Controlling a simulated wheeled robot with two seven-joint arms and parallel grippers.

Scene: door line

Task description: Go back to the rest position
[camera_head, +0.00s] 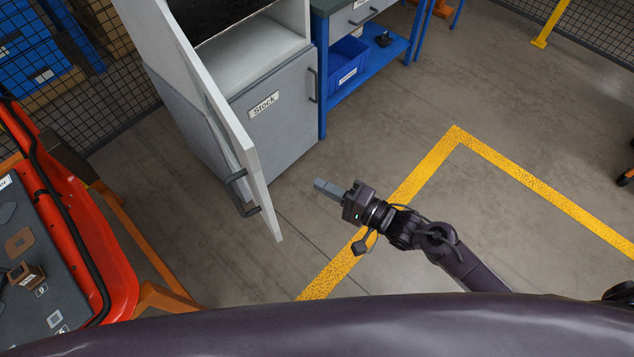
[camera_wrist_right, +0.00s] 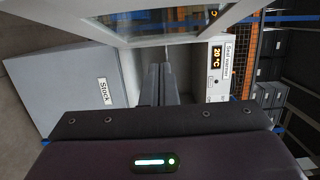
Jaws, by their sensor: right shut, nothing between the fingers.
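My right gripper (camera_head: 322,187) is shut and empty, held out above the floor in the head view. Its fingers (camera_wrist_right: 158,84) show shut in the right wrist view too. They point toward a white cabinet (camera_head: 262,55) whose upper door (camera_head: 247,150) stands open, with a dark handle (camera_head: 243,192) near the door's free edge. In the head view the gripper is to the right of this handle, apart from it. My left gripper is in neither view.
Below the open compartment is a closed grey door labelled Stock (camera_head: 264,106). A blue workbench (camera_head: 370,90) with a blue bin (camera_head: 347,65) stands beside it. An orange-red cart (camera_head: 100,250) is at the left.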

